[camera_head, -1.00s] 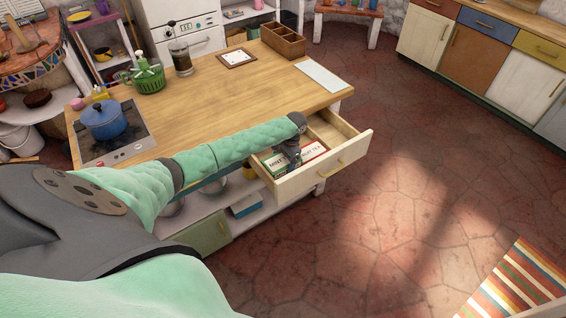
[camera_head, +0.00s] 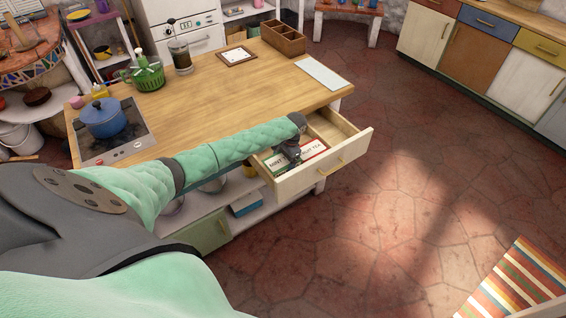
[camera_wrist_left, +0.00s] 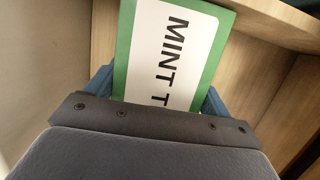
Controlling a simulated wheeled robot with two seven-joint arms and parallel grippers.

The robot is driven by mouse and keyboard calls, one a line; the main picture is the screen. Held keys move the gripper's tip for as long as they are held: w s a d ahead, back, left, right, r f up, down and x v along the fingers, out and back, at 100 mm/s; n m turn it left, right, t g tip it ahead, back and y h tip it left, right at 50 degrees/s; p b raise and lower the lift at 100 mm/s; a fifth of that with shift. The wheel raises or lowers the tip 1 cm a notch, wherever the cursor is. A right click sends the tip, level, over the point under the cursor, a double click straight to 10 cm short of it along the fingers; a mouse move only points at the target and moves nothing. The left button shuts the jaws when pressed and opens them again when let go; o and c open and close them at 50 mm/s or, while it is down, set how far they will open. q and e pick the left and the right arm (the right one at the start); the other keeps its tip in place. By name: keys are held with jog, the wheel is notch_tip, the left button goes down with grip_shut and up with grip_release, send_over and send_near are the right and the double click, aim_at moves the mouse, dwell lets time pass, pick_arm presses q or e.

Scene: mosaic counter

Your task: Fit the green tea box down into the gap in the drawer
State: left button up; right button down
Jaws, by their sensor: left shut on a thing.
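The green tea box (camera_head: 275,164), white on top with a green border and "MINT" lettering, is in the open drawer (camera_head: 335,172), at its left end. My left gripper (camera_head: 290,157) reaches down over the drawer and is shut on this box. In the left wrist view the box (camera_wrist_left: 165,50) lies between the blue fingers, with wooden drawer walls around it. A red-edged fruit tea box (camera_head: 313,149) lies just right of the gripper. The gripper hides part of the green box, and its underside is hidden. My right gripper is out of view.
The drawer opens from the wooden counter (camera_head: 225,95); its back right part looks empty. On the counter are a blue pot (camera_head: 104,118) on a hob, a wooden divided box (camera_head: 282,39) and a white sheet (camera_head: 318,74). The floor before the drawer is clear.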

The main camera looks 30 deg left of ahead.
pick_arm(q)
jog(key=shift+f+b, duration=0.4)
jog(key=shift+f, duration=0.5)
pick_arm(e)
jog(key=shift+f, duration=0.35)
pick_arm(q)
jog(key=o, duration=1)
jog(key=shift+o, duration=0.2)
jog(key=shift+f, duration=0.1)
jog(key=shift+s, duration=0.1)
jog(key=shift+r+b, duration=0.2)
jog(key=shift+b, duration=0.1)
jog(key=b+v, duration=0.2)
jog(key=v, duration=0.4)
jog(key=shift+r, duration=0.35)
jog(key=shift+w+r, duration=0.3)
jog(key=shift+r, duration=0.25)
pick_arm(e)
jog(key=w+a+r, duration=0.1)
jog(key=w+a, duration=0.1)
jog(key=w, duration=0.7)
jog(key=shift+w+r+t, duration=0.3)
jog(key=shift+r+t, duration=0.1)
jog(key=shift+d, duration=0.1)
